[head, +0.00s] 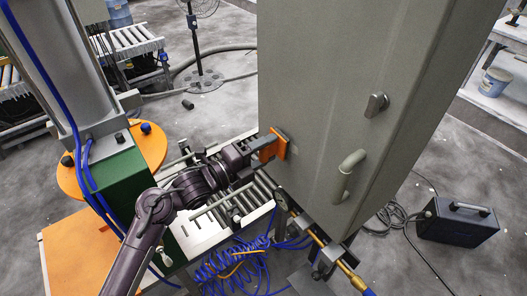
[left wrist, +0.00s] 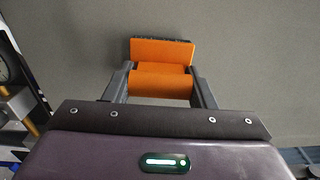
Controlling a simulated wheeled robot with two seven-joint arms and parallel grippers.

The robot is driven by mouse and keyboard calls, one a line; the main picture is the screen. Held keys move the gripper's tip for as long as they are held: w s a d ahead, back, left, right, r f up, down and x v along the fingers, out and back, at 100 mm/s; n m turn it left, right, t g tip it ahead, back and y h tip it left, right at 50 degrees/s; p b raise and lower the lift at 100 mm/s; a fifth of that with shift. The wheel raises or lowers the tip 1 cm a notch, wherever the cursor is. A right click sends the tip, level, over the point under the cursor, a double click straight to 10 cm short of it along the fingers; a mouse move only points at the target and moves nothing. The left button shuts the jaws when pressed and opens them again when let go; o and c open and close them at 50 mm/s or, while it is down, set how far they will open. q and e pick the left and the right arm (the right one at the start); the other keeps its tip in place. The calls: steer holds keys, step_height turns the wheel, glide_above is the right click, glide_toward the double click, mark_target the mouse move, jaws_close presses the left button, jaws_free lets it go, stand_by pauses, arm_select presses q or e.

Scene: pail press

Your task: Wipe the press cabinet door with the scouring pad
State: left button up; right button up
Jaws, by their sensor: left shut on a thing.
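The grey press cabinet door (head: 315,110) stands upright in the middle of the head view. It has a curved handle and a small latch on its right part. My left gripper (head: 268,148) is shut on the orange scouring pad (head: 279,143) at the lower left of the door. In the left wrist view the pad (left wrist: 162,53) sits between the two fingers, its dark far edge at the door surface (left wrist: 250,60). It appears to touch the door, but I cannot tell how firmly. My right gripper is not in view.
The door handle (head: 348,172) and latch (head: 376,104) stick out to the right of the pad. A roller conveyor (head: 205,225) and coiled blue hose (head: 232,265) lie below my left arm. A black case (head: 458,222) stands on the floor at right.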

arm_select(q)
steer(key=shift+w+d, duration=0.35)
steer(key=shift+d, duration=0.15)
steer(key=shift+s, duration=0.1)
steer(key=shift+s+d, duration=0.55)
steer(key=shift+s, duration=0.25)
steer(key=shift+s+d, duration=0.5)
steer(key=shift+s, duration=0.3)
steer(key=shift+d+b, duration=0.15)
steer(key=shift+b, duration=0.25)
steer(key=shift+w+a+r+b, duration=0.1)
steer(key=shift+w+a+b, duration=0.2)
steer(key=shift+w+a, duration=0.45)
steer(key=shift+w+a+b, duration=0.25)
steer(key=shift+w+a, duration=0.2)
steer(key=shift+w, duration=0.5)
